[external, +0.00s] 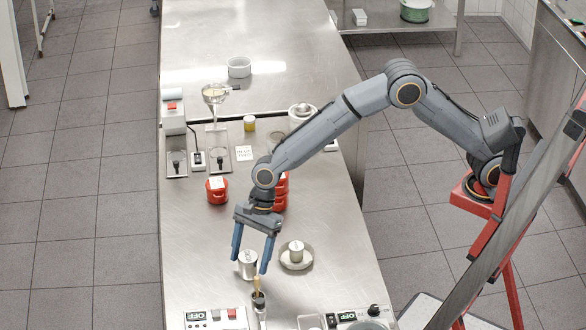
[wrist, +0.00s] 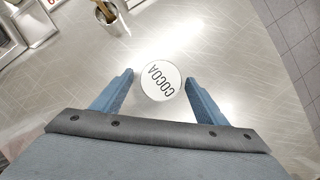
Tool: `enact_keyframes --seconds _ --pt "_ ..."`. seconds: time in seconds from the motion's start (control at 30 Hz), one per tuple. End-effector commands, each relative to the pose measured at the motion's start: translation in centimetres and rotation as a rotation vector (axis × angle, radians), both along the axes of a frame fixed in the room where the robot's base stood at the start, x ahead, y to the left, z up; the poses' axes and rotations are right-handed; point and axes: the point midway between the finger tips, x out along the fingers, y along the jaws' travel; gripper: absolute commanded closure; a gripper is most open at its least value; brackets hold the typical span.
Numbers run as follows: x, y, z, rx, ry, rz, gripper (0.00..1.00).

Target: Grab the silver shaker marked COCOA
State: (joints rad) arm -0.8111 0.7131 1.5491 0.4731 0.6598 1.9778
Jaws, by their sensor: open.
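The silver shaker (external: 247,265) stands upright on the steel counter. Its round pale lid, reading COCOA (wrist: 160,80), shows in the wrist view. My gripper (external: 251,263) is open and points down over it. In the wrist view the blue fingers of my gripper (wrist: 159,78) lie on either side of the lid, with a gap at each side. A similar small shaker (external: 296,251) sits in a round metal dish just to the right in the external view; its lettering is too small to read.
A pot with a wooden-handled tool (external: 258,300) stands close in front of the shaker; this pot also shows in the wrist view (wrist: 112,20). Devices with displays (external: 210,318) line the near edge. Red pots (external: 217,190) stand behind. Counter left of the shaker is clear.

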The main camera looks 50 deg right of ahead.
Motion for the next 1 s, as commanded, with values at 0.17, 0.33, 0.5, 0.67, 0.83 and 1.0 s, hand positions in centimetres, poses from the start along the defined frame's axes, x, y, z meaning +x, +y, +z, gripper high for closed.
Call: enact_keyframes --seconds 0.17,0.33,0.5,0.67,0.83,1.0 --pt "-0.1 0.8 -1.7 0.000 0.002 0.001 0.33" --pt "0.0 0.9 -2.0 0.001 -0.001 0.000 0.33" --pt "0.0 0.9 -2.0 0.001 0.000 0.000 0.40" --pt "-0.1 0.9 -2.0 0.001 0.000 0.000 0.67" --pt "0.0 0.9 -2.0 0.001 -0.001 0.000 0.81" --pt "0.0 0.9 -1.8 0.002 -0.001 0.001 0.82"
